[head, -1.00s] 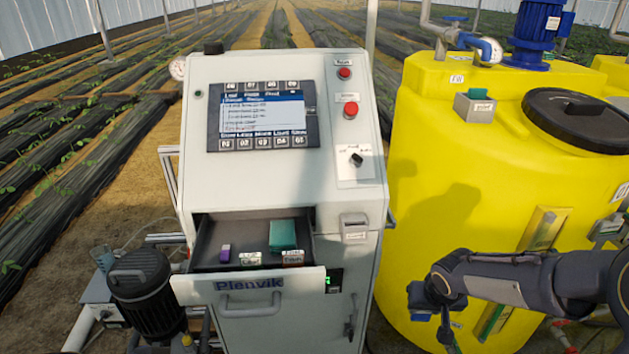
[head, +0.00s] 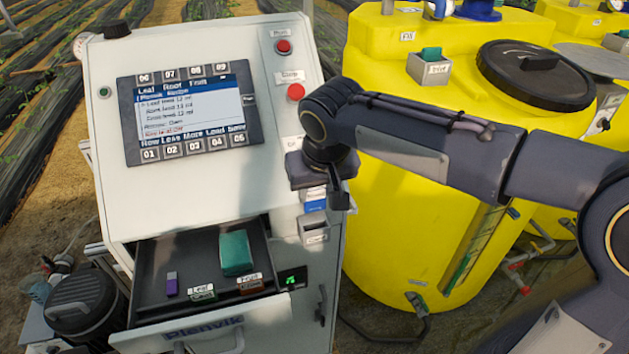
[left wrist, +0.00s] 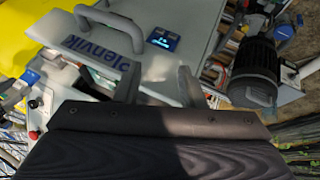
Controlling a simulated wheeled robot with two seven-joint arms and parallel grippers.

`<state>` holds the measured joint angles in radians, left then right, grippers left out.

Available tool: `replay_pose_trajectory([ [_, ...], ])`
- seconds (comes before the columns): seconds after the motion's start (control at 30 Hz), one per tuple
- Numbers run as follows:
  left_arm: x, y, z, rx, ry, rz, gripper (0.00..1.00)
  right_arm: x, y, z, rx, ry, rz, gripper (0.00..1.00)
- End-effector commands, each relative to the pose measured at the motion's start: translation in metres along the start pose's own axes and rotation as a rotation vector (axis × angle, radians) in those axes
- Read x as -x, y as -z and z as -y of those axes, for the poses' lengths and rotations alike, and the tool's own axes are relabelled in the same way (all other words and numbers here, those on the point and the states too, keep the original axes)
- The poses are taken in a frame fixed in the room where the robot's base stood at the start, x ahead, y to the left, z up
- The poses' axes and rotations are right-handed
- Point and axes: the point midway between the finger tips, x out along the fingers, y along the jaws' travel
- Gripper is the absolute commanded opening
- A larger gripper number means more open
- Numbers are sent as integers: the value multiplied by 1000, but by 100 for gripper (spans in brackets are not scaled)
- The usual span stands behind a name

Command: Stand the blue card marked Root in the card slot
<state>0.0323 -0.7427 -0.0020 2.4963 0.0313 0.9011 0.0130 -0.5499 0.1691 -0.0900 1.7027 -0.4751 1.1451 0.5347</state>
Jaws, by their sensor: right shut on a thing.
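My right gripper (head: 328,198) is in front of the cabinet's right side, shut on a blue card with a white upper band (head: 315,206). The gripper covers part of the card, and its lettering is too small to read. The card hangs upright just above the card slot (head: 313,229), a small grey holder with a dark opening and a white label. I cannot tell whether the card touches it. My left gripper shows only in the left wrist view (left wrist: 158,78), its two fingers apart and nothing between them, over the cabinet front.
The open drawer (head: 160,313) holds a Leaf card (head: 203,293), a Fruit card (head: 250,284), a teal block (head: 235,252) and a small purple-and-grey item (head: 172,284). The control screen (head: 190,110) and red buttons are above. A yellow tank (head: 400,235) stands to the right.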

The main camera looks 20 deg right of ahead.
Motion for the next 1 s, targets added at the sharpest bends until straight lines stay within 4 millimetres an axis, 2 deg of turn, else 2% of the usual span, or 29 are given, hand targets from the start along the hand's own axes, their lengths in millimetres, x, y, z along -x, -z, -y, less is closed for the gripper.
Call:
replay_pose_trajectory([
  [1.0, -41, -21, 19, 0, 0, 0, 36, -57, -20, 0, -1, -1, 0, 12],
])
